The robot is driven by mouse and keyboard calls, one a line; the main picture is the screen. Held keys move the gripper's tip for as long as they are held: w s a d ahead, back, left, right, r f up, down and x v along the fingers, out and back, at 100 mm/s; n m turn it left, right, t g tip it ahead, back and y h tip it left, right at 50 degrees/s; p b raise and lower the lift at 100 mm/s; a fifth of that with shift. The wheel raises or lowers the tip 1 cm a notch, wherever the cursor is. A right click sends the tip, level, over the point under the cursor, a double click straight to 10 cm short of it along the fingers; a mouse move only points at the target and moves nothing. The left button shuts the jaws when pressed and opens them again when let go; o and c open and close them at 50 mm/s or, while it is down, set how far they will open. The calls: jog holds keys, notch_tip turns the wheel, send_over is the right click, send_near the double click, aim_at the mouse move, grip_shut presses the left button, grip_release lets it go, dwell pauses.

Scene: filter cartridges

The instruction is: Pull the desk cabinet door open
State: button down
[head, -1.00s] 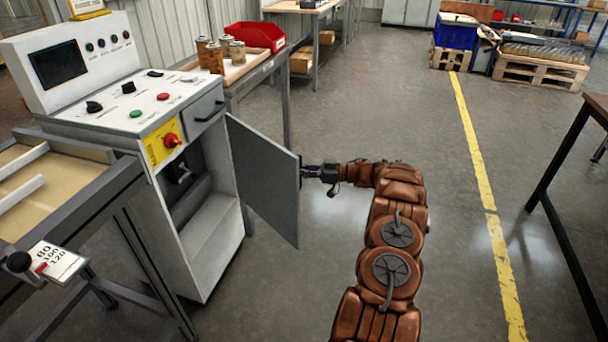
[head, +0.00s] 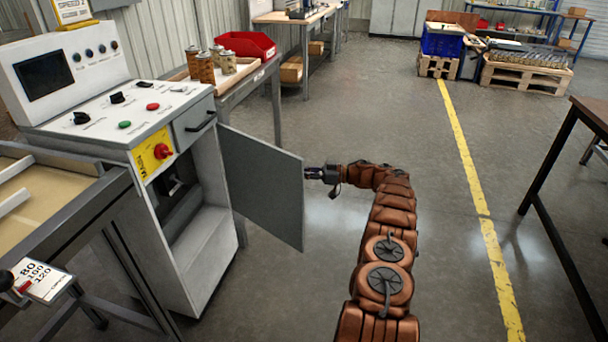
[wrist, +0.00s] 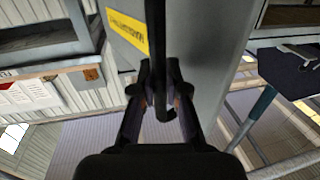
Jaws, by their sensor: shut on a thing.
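The grey cabinet door (head: 262,185) stands wide open, swung out to the right of the desk cabinet (head: 208,250). The cabinet's inside shows, with a dark fitting in its upper part. My gripper (head: 313,173) is at the door's free outer edge in the head view. In the wrist view my gripper (wrist: 160,100) is shut around the dark bar handle (wrist: 156,45) on the door, whose grey face (wrist: 200,60) carries a yellow label. The handle is hidden in the head view.
A drawer with a black handle (head: 200,122) sits above the opening. A workbench with several cartridges (head: 215,65) and a red bin (head: 250,44) stands behind the door. A dark table (head: 590,115) is at right. The floor between is clear.

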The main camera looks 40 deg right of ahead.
dwell(0.4)
jog(key=c, duration=1.2)
grip_release()
